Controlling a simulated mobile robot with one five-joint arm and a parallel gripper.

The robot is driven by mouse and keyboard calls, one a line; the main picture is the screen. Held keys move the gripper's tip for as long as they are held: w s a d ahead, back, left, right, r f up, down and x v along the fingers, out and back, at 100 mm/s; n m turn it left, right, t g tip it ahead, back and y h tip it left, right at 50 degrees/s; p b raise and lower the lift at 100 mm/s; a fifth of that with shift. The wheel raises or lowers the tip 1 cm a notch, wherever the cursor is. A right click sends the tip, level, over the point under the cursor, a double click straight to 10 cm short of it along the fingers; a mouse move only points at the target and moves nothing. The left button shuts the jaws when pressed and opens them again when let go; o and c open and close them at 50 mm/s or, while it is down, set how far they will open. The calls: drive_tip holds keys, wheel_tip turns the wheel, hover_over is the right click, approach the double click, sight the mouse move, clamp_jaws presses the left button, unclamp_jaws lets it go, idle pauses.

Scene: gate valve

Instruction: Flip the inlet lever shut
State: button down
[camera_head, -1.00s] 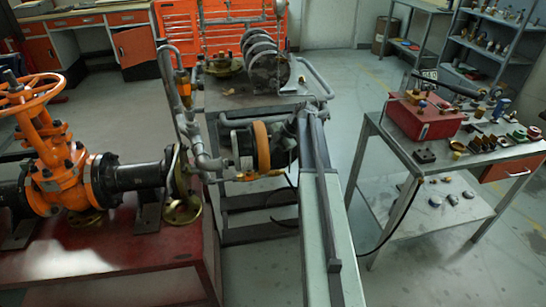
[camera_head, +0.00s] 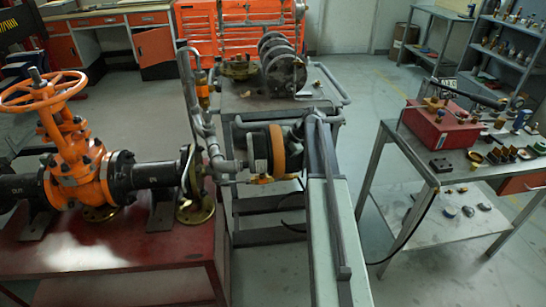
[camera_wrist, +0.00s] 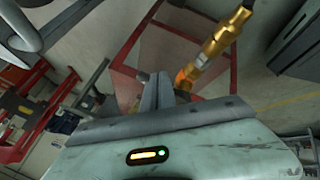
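My gripper (camera_wrist: 156,92) shows in the wrist view as two dark grey fingers side by side, with no clear gap and nothing seen between them. Beyond the fingertips, to their upper right, is a brass fitting (camera_wrist: 222,42) with an orange part (camera_wrist: 186,77) at its lower end; the fingers look apart from it, but the depth is unclear. In the head view, a small orange and brass fitting (camera_head: 203,92) sits on the upright grey pipe. I cannot clearly pick out the inlet lever. My fingertips cannot be made out in the head view.
The orange gate valve (camera_head: 70,165) with its handwheel stands on a red bench (camera_head: 110,250) at left. Grey pipework (camera_head: 215,145) and a steel cart (camera_head: 235,100) are beside my arm. A table with a red box (camera_head: 435,128) stands at right. Floor between cart and table is open.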

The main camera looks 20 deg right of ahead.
drive_tip(key=d+r+p, duration=0.8)
drive_tip(key=d, duration=0.1)
drive_tip(key=shift+s+d, duration=0.25)
drive_tip(key=shift+s, duration=0.2)
